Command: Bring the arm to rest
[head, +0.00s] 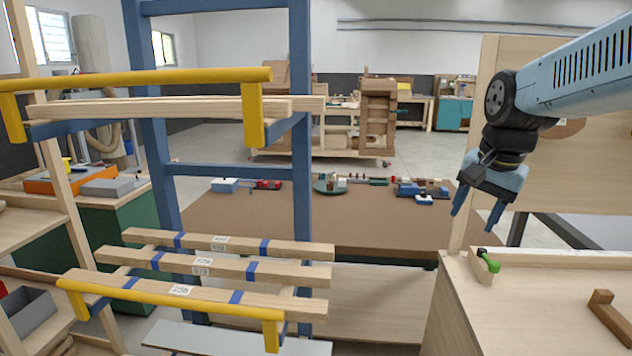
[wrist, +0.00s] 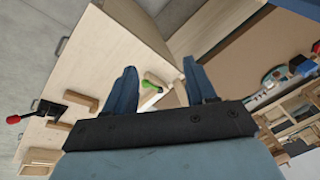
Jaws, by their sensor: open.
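My gripper (head: 474,221) is at the right of the head view, on the end of my light blue arm. Its two blue fingers point down and are apart, with nothing between them. It hangs in the air above and left of the wooden bench (head: 560,280). In the wrist view my gripper (wrist: 164,88) shows both fingers spread, with the bench and a small green-handled item (wrist: 153,82) beyond them, not held.
A blue-framed rack (head: 302,140) with yellow bars and wooden lengths (head: 235,270) fills the left. A brown-topped table (head: 340,220) with several small items stands behind. A wooden panel (head: 580,165) rises behind my gripper. The green-handled item (head: 489,264) sits on the bench.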

